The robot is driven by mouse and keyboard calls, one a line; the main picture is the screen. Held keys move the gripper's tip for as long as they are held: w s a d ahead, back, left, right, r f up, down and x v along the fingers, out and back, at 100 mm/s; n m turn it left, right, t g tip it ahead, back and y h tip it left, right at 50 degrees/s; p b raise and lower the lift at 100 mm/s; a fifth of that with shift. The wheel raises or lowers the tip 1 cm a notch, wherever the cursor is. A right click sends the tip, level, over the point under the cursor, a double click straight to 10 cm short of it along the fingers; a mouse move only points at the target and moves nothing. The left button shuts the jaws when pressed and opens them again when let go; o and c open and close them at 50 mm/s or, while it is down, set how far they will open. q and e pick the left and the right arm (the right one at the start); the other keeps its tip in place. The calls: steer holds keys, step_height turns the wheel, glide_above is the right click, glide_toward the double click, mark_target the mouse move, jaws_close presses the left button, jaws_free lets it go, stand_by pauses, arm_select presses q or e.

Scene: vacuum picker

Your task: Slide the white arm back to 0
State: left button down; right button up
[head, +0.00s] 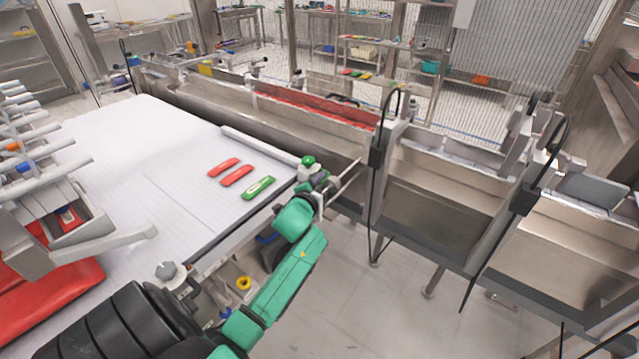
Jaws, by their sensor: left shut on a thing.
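The white arm (262,146) is a long, pale bar lying along the far right edge of the white table (130,150). A green knob (308,161) stands at its near right end. My left gripper (317,181), on a black and green arm, is at this end, just below the knob. It is shut on the end of the white arm; the exact contact is small and partly hidden by the gripper. No 0 mark can be read. My right gripper is not in view.
Two red pieces (224,167) and a green one (259,187) lie on the table near the bar. A rack of white tubes (50,185) and a red item (45,300) are at left. Steel troughs (440,205) with hanging black cables stand right. Floor shows below them.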

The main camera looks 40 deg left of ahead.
arm_select(q)
steer(key=c, duration=0.8)
jaws_free()
steer(key=shift+d+f, duration=0.1)
steer(key=shift+f, duration=0.1)
steer(key=shift+c, duration=0.2)
steer(key=shift+w, duration=0.15)
steer(key=shift+r, duration=0.1)
steer(key=shift+s, duration=0.25)
steer(key=v, duration=1.4)
steer(key=shift+b, duration=0.45)
